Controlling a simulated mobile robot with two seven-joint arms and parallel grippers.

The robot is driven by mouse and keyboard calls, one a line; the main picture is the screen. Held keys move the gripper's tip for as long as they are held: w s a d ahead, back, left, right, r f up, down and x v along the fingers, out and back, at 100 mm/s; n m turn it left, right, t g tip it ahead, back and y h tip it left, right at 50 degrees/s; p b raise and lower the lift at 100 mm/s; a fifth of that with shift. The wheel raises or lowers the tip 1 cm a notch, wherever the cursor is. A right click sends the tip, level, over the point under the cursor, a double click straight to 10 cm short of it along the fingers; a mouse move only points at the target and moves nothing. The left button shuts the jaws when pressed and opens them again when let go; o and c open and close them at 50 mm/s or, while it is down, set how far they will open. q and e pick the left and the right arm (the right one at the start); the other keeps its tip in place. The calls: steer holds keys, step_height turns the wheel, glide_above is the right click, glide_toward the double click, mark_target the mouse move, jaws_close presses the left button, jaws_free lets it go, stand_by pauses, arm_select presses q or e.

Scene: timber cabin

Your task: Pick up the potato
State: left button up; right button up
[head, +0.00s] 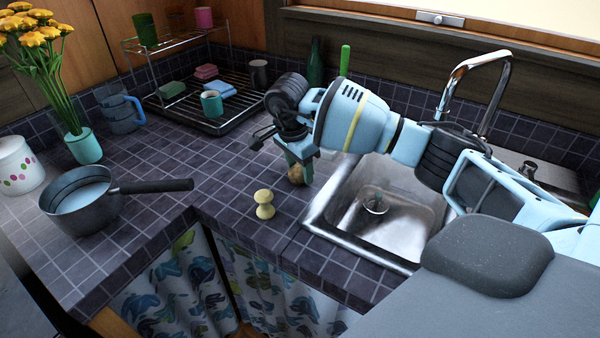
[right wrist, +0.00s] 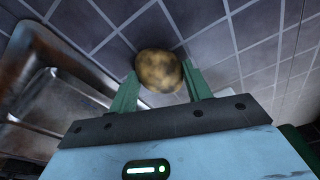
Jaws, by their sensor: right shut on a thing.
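The potato (right wrist: 159,71) is brown and mottled, and it sits between the two green fingers of my right gripper (right wrist: 163,88) in the right wrist view. In the head view the potato (head: 296,175) shows as a small brown patch beneath my right gripper (head: 300,168), partly hidden by the fingers. The right gripper is shut on it, at the tiled counter left of the sink. I cannot tell whether the potato touches the tiles. My left gripper is not in view.
A metal sink (head: 340,232) lies right of the gripper, with a tall tap (head: 470,65). A yellow hourglass-shaped object (head: 264,204) stands in front. A dish rack (head: 205,110), blue mug (head: 120,110) and pan (head: 80,205) are to the left. Bare tiles lie between.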

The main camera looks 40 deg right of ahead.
mark_target(299, 167)
steer(key=shift+r, duration=1.8)
steer(key=shift+c, duration=0.2)
steer(key=s+a, duration=0.2)
steer(key=s, duration=0.2)
steer(key=s+a+r, duration=0.1)
steer(key=s+a, duration=0.2)
steer(key=s, duration=0.1)
steer(key=s+a, duration=0.3)
steer(key=s, duration=0.2)
steer(key=shift+a+r, duration=0.2)
steer(key=shift+a, duration=0.05)
steer(key=shift+s+a, duration=0.1)
steer(key=shift+s, duration=0.1)
steer(key=shift+s, duration=0.1)
